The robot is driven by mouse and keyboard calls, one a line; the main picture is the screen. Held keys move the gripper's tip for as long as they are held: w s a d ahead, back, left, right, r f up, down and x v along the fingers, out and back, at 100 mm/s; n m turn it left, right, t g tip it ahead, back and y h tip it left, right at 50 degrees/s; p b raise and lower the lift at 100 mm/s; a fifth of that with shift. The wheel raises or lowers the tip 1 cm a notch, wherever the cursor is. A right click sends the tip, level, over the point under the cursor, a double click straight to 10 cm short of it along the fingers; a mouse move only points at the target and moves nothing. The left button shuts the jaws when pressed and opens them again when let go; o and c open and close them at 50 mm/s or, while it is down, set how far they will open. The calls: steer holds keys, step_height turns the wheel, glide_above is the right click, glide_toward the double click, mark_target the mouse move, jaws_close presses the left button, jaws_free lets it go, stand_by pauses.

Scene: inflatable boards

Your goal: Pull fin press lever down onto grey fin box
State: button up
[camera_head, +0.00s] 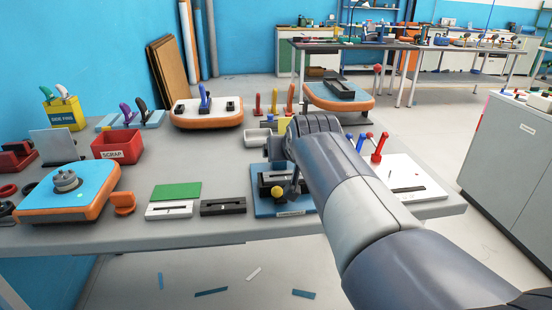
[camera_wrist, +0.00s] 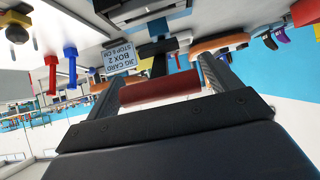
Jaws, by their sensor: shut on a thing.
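The fin press (camera_head: 262,205) is on the near bench, with a blue base and dark upper parts. A grey fin box (camera_head: 272,179) seems to lie in it, partly covered by dark parts and my arm. My gripper (camera_wrist: 162,88) is shut on a red cylindrical grip, the press lever's handle (camera_wrist: 158,91), which lies crosswise between the two fingers in the wrist view. In the head view my gripper (camera_head: 277,150) is above the back of the press, and my wrist hides the lever. Contact between press and box cannot be made out.
White (camera_head: 169,210) and black (camera_head: 223,206) slotted boxes and a green plate (camera_head: 177,191) lie left of the press. Red and blue pegs (camera_head: 380,147) stand to its right by a white board (camera_head: 408,172). A red scrap bin (camera_head: 117,146) is farther left.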

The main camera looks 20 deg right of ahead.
steer(key=f+t+b, duration=0.1)
steer(key=b, duration=0.1)
steer(key=s+f+b, duration=0.1)
steer(key=f+b, duration=0.1)
steer(key=b, duration=0.1)
steer(key=s+f+t+b, duration=0.1)
steer(key=f+b, duration=0.1)
steer(key=shift+a+f+t+h+b, duration=0.1)
steer(key=shift+a+t+h+b, duration=0.2)
steer(key=shift+h, duration=0.1)
steer(key=shift+s+f+b, duration=0.15)
steer(key=shift+f+b, duration=0.85)
steer(key=shift+b, duration=0.35)
steer(key=o, duration=1.2)
steer(key=shift+o, duration=0.2)
steer(key=shift+r, duration=0.1)
